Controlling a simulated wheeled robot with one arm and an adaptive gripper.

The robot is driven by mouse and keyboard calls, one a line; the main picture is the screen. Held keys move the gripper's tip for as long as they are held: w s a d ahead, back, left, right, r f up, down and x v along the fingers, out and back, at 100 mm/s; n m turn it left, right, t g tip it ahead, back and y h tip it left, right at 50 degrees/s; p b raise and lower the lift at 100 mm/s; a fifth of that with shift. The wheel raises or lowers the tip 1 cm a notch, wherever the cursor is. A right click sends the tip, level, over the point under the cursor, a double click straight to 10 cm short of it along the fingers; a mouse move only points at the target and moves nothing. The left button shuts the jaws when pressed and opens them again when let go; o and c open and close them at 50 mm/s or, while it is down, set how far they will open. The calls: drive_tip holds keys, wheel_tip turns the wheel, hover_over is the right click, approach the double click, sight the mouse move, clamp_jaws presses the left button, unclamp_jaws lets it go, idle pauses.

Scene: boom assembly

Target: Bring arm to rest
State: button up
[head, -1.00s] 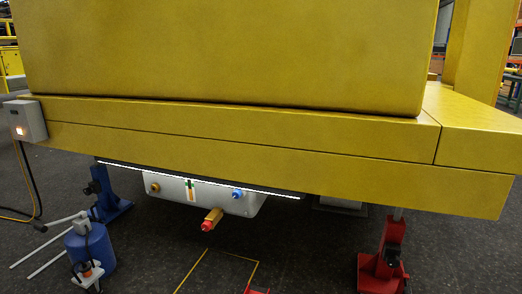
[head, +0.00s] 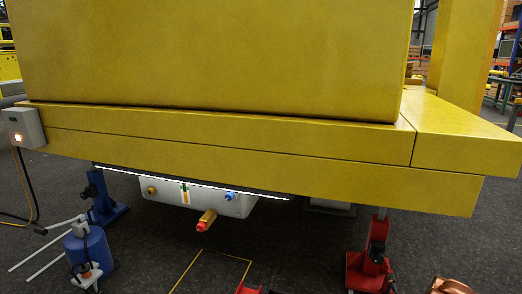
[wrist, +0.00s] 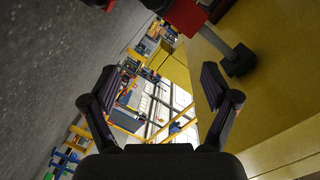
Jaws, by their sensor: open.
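My gripper (wrist: 158,95) shows in the wrist view with its two dark fingers spread wide apart and nothing between them. It is not visible in the head view. Beyond the fingers, the wrist view shows a tilted hall with windows and shelves. The big yellow boom structure (head: 225,60) fills the upper part of the head view. Its yellow wall also shows on the right of the wrist view (wrist: 285,80), apart from the fingers.
A red stand (head: 372,262) and a blue stand (head: 103,200) are under the yellow beam. A white unit (head: 240,205) hangs beneath it. A blue cylinder jack (head: 88,250) stands at lower left. A copper-coloured part (head: 450,286) shows at lower right.

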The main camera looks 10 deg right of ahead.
drive_tip(key=w+a+r+n+g+y+p, duration=0.25)
drive_tip(key=a+r+p, duration=0.45)
drive_tip(key=r, duration=0.7)
drive_tip(key=w+a+r+n+g+y+p, duration=0.1)
drive_tip(key=w+a+r+n+g+p, duration=0.2)
drive_tip(key=a+r+p, duration=0.55)
drive_tip(key=s+a+r+n+g+y+p, duration=0.1)
drive_tip(key=s+a+r+p, duration=0.1)
drive_tip(key=s+a+r, duration=0.45)
drive_tip(key=s+a+r+n+g+p, duration=0.15)
drive_tip(key=a+r, duration=0.25)
drive_tip(key=r, duration=0.5)
drive_tip(key=s+a+r+n+g+y+p, duration=0.1)
drive_tip(key=s+a+r+g+p, duration=0.15)
drive_tip(key=a+r, duration=0.45)
drive_tip(key=s+a+r+n+g+p, duration=0.2)
drive_tip(key=s+a+r+p, duration=0.2)
drive_tip(key=s+r, duration=0.4)
drive_tip(key=s+a+r+n+g+y+p, duration=0.1)
drive_tip(key=s+a+r+p, duration=0.4)
drive_tip(key=s, duration=1.1)
drive_tip(key=s+a+r+n+g+p, duration=0.3)
drive_tip(key=s+a+r+p, duration=0.2)
drive_tip(key=s+r, duration=0.6)
drive_tip(key=shift+s+a+n+y, duration=0.35)
drive_tip(key=shift+s+a+n, duration=0.05)
drive_tip(key=shift+s+a, duration=0.5)
